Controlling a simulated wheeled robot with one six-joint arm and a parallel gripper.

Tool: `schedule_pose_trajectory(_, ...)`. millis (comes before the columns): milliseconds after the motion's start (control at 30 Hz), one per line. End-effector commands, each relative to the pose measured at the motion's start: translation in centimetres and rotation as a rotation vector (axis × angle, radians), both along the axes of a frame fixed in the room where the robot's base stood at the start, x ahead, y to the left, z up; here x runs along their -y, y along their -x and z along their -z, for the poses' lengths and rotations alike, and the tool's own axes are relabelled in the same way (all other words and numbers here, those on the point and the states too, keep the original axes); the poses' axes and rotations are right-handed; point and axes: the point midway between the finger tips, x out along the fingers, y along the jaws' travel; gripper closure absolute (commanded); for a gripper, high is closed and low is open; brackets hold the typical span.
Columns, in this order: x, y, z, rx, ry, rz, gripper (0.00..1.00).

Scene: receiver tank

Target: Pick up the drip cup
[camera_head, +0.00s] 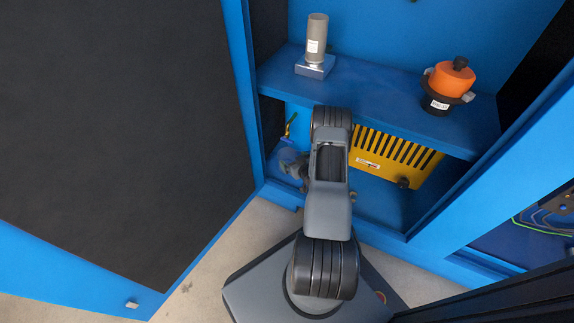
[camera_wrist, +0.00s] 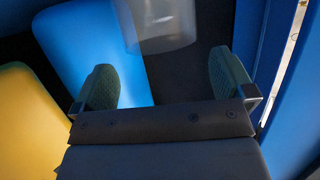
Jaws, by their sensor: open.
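The drip cup looks to be the clear, pale cup (camera_wrist: 165,28) at the top of the wrist view, cut off by the upper edge. It lies beyond the fingertips, roughly between them in the picture and apart from both. My gripper (camera_wrist: 164,75) is open, with one green-padded finger on each side and nothing between them. My arm hides much of that area.
A yellow slotted box (camera_head: 392,157) stands under the blue shelf (camera_head: 385,100), right of my arm. On the shelf are a grey cylinder (camera_head: 316,45) and an orange-and-black part (camera_head: 452,80). The cabinet's left upright (camera_head: 244,100) is close to the gripper. A dark door panel (camera_head: 100,120) fills the left.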

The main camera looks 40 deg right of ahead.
Motion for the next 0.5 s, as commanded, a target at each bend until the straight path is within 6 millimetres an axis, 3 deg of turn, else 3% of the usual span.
schedule_pose_trajectory(167,0.2,-0.8,0.4,0.001,0.000,0.002,0.00)
schedule_pose_trajectory(500,0.5,-4.6,2.1,0.001,0.001,0.003,0.00)
